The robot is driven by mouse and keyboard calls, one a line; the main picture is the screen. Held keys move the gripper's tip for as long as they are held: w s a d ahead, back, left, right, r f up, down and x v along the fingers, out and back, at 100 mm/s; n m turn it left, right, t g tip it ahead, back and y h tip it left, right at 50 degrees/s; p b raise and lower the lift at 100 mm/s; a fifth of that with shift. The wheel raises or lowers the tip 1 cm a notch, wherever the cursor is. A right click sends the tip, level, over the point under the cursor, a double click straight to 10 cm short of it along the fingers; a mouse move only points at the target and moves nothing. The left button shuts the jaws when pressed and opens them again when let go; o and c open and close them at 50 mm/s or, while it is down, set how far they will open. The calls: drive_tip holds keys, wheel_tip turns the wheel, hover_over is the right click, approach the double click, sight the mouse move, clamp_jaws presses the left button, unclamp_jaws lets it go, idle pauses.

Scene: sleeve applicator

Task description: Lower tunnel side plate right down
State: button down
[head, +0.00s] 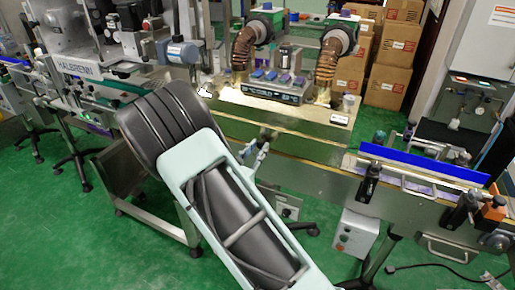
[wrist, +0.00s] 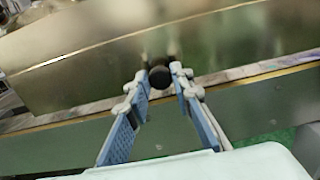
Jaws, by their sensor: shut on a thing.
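The tunnel side plate (wrist: 90,60) is a broad, shiny brass-coloured panel across the top of the wrist view. In the head view a brass-coloured panel (head: 283,112) shows on the near side of the tunnel, under its brown hoses. My gripper (wrist: 160,74) is at the plate's lower part, with its two blue-padded fingers on either side of a round black knob (wrist: 160,79). It is shut on this knob. The plate's lower edge is close to the conveyor strip below it. My own arm hides much of the grasp in the head view.
The conveyor (head: 320,180) runs along below the tunnel, with a blue guide rail (head: 420,163) at the right. A grey control box (head: 355,236) hangs under it. A labelled machine (head: 85,70) stands at the left. Cardboard boxes (head: 395,55) are stacked behind. Green floor is open at lower left.

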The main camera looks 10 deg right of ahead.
drive_tip(key=shift+s+f, duration=0.1)
drive_tip(key=shift+f, duration=0.25)
drive_tip(key=c, duration=1.9)
unclamp_jaws()
drive_tip(key=shift+o, duration=0.9)
drive_tip(key=shift+r, duration=0.15)
drive_tip(key=v, duration=1.2)
drive_tip(key=shift+r, duration=0.15)
